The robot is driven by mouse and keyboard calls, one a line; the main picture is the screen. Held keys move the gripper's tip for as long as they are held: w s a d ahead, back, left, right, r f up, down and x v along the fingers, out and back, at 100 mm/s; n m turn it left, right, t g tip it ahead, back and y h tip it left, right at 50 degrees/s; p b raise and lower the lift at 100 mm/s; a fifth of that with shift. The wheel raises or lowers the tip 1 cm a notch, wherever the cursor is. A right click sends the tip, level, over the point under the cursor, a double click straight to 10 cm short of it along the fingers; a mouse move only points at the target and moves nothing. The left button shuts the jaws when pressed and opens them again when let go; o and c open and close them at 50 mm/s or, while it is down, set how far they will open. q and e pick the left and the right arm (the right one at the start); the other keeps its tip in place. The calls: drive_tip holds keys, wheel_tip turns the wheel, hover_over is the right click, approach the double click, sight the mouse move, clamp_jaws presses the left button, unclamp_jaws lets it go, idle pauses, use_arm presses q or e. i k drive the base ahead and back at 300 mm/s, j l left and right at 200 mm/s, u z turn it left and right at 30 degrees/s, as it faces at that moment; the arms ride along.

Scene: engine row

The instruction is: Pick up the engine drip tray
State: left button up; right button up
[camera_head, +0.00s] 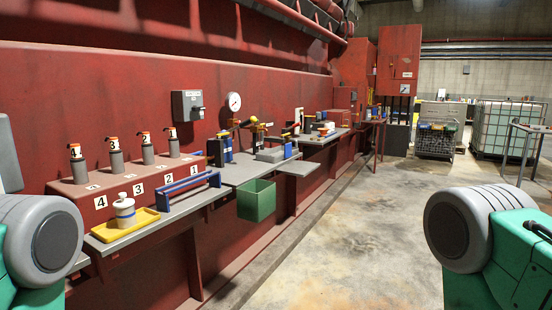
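A shallow yellow tray (148,217) lies on a grey shelf along the red wall at the left, and looks like the drip tray. A white bottle-like container (124,208) stands upright on it. A green open-topped bin (257,201) is at the front edge of the shelf farther along; no label shows on either. Parts of my arms show at the lower left and lower right edges. Neither of my grippers is in view, and nothing touches the tray.
A blue rail frame (188,190) is right of the tray. Several numbered cylinders stand on a red ledge behind. Small tools and bottles crowd the shelves farther along. The concrete floor (350,250) is clear to the right; a caged tank (508,128) stands far back.

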sight(274, 155)
drive_tip(key=i+l+z, duration=0.35)
drive_tip(key=i, duration=0.3)
drive_tip(key=i+z, duration=0.35)
drive_tip(key=i, duration=0.25)
